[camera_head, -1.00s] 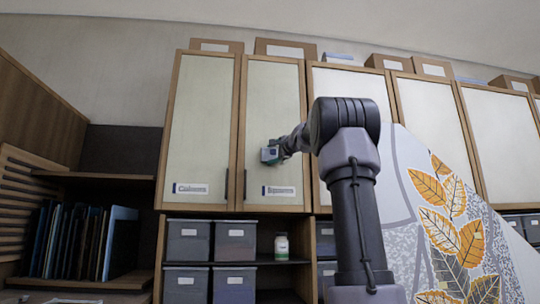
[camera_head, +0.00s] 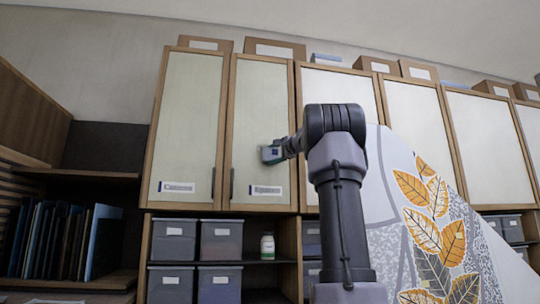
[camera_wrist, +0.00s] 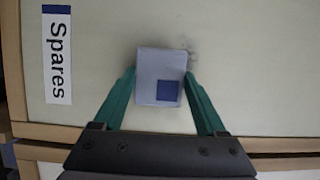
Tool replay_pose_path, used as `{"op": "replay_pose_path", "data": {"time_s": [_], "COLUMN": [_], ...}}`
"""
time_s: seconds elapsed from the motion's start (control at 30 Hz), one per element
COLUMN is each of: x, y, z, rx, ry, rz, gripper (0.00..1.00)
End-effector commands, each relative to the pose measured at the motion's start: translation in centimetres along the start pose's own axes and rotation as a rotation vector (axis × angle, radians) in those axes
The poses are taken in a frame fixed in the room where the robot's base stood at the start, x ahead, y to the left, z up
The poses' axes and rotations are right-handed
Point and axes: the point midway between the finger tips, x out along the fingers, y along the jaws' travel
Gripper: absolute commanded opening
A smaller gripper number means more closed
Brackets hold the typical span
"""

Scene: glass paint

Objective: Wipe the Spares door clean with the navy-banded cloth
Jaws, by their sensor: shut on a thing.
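The Spares door (camera_head: 258,110) is the pale, wood-framed second door from the left in the head view. Its label reads "Spares" (camera_wrist: 58,60) in the wrist view. My gripper (camera_head: 272,153) is in front of this door's right half, above its label. In the wrist view my gripper (camera_wrist: 161,80) has its two green fingers shut on the sides of a pale grey-blue cloth pad (camera_wrist: 150,65) with a navy patch. A faint grey smudge (camera_wrist: 191,50) shows on the door just beside the pad. I cannot tell whether the pad touches the door.
A similar closed door (camera_head: 190,120) stands to the left, more closed doors to the right. Grey bins (camera_head: 220,240) and a small jar (camera_head: 267,246) sit on shelves below. A leaf-patterned panel (camera_head: 385,215) stands at right, partly behind my arm.

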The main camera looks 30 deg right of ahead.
Motion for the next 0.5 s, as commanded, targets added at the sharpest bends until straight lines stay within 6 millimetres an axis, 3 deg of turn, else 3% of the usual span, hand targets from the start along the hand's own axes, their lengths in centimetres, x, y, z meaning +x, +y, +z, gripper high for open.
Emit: {"op": "replay_pose_path", "data": {"time_s": [0.3, 0.5], "x": [-1.1, -1.1], "y": [0.1, 0.1], "z": [-2.4, -3.0], "rx": [0.0, -0.001], "ry": [0.004, 0.0], "rz": [0.002, 0.001], "gripper": [0.29, 0.29]}}
